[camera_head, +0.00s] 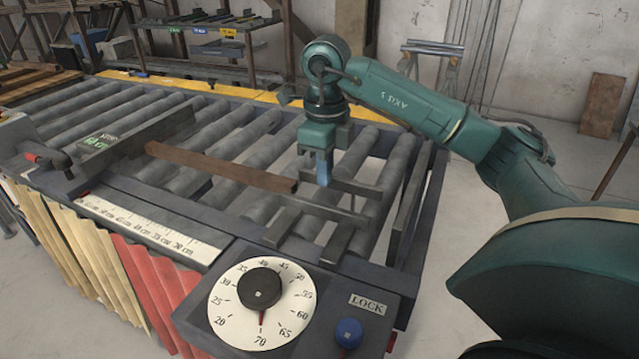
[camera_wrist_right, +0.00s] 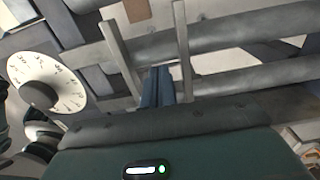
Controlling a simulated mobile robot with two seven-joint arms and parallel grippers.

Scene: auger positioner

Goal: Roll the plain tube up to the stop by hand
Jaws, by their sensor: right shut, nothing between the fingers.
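A long brown tube (camera_head: 220,167) lies across the grey rollers in the head view. Its left end is close to the stop plate (camera_head: 124,142), marked "STOP" with a green label; I cannot tell whether they touch. My right gripper (camera_head: 324,183) points down just right of the tube's right end, apart from it in the picture. Its blue fingers are shut and empty, and also show in the wrist view (camera_wrist_right: 157,88). Two grey bars flank the fingers in the wrist view: a left bar (camera_wrist_right: 120,57) and a right bar (camera_wrist_right: 182,50). My left gripper is not in view.
A round dial (camera_head: 286,323) and a blue LOCK knob (camera_head: 348,332) sit at the front. A scale strip (camera_head: 150,232) runs along the near edge. A shelf rack (camera_head: 200,65) stands behind. The rollers beyond the tube look clear.

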